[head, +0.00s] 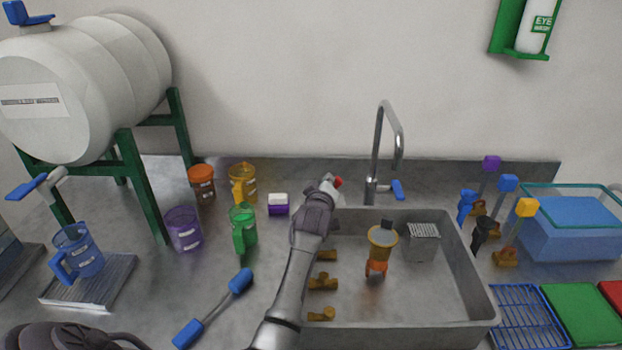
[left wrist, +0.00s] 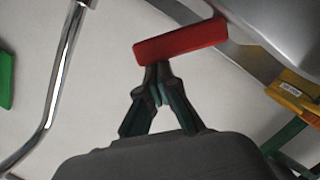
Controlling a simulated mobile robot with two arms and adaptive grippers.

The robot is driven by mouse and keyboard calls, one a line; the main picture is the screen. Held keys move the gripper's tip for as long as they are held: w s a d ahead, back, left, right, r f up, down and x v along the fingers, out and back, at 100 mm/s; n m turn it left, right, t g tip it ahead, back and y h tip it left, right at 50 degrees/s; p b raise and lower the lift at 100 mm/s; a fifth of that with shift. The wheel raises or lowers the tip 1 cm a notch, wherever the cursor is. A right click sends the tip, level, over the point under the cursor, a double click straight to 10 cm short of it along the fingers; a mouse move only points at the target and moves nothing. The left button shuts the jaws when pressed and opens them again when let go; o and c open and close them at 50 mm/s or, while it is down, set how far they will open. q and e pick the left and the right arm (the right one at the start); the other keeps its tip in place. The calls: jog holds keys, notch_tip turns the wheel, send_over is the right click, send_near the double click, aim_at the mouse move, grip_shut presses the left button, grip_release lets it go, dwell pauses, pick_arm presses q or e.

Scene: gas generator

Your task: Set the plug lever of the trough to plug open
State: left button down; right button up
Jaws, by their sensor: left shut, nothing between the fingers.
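The trough (head: 478,262) is a grey metal basin in the middle right of the counter in the head view. A small red piece (head: 338,182), which looks like the plug lever's handle, shows at the trough's back left corner. In the left wrist view the red bar (left wrist: 180,42) lies crosswise just beyond my fingertips. My left gripper (head: 329,187) is shut with nothing between its fingers. In the left wrist view its fingertips (left wrist: 157,72) meet at or very near the bar; contact cannot be told. The lever's base is hidden.
A tall faucet (head: 379,150) with a blue handle stands behind the trough. Inside the trough are an orange and yellow piece (head: 381,248), a drain box (head: 423,241) and brass fittings (head: 322,282). A purple and white block (head: 278,205) and a green mug (head: 242,228) stand left of my arm.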

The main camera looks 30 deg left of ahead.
pick_arm(q)
jog(key=shift+w+d+f+m+g, duration=0.3)
jog(key=shift+d+m, duration=0.15)
jog(key=shift+m, duration=0.25)
jog(key=shift+r, duration=0.15)
